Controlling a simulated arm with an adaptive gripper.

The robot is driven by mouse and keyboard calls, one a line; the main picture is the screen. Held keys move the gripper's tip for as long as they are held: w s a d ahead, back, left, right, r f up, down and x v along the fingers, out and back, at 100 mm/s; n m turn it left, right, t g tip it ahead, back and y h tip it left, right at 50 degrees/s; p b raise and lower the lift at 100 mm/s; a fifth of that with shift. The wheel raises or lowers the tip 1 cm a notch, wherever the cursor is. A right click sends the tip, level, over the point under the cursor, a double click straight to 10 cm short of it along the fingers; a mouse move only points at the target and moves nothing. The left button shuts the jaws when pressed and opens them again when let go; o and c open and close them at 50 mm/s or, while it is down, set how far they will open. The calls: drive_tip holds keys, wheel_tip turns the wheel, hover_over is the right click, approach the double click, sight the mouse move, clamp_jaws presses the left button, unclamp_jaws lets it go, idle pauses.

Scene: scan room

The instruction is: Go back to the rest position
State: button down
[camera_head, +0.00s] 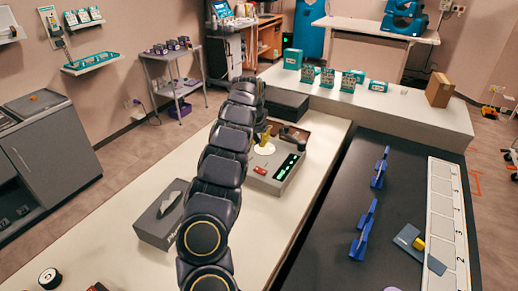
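My black segmented arm rises from the bottom middle of the head view and reaches away over the pale table (130,235). Its far end is near a dark box and a scale. My gripper's fingers cannot be made out; they seem hidden behind the arm's far links. A grey scale (258,181) with a green lit display stands just right of the arm. A small yellow object (265,134) is on or above its white round pan (263,148), close to the arm. I cannot tell whether my gripper touches it.
A grey tissue box (160,229) stands left of the arm, a dark box (289,104) beyond it. On the right, a black surface (340,225) bears blue stands (363,232) and a white numbered strip (441,225). Boxes (293,58) line the back counter. The table's left front is mostly clear.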

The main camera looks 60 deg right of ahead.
drive_tip(key=shift+s+a+r, duration=0.1)
drive_tip(key=shift+a+r, duration=0.05)
drive_tip(key=shift+r, duration=0.25)
idle(0.3)
